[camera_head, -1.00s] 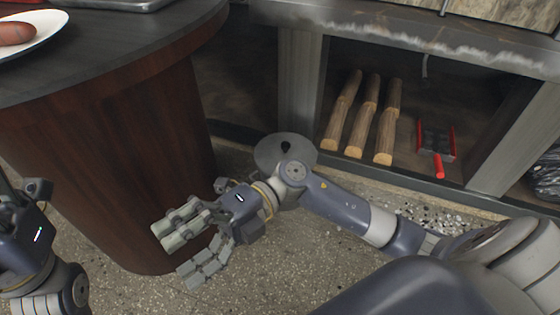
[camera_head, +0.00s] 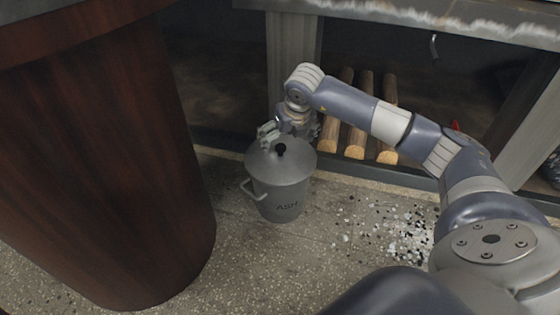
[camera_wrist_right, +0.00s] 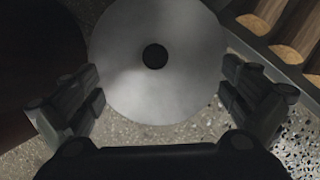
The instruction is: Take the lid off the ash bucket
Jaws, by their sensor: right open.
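The grey ash bucket (camera_head: 280,197) stands upright on the speckled floor, with "ASH" on its front and a side handle at its left. Its grey lid (camera_head: 296,160) is on top, with a black knob (camera_head: 281,149) in the middle. In the right wrist view the round lid (camera_wrist_right: 125,95) and its dark knob (camera_wrist_right: 155,56) lie between the spread fingers. My right gripper (camera_head: 268,134) is open and empty, above the back of the lid and apart from the knob. My left gripper is out of view.
A dark wooden round counter (camera_head: 100,160) stands close to the bucket's left. Behind it, a shelf holds several logs (camera_head: 358,125). White and black pebbles (camera_head: 400,235) lie scattered on the floor to the right. The floor in front of the bucket is clear.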

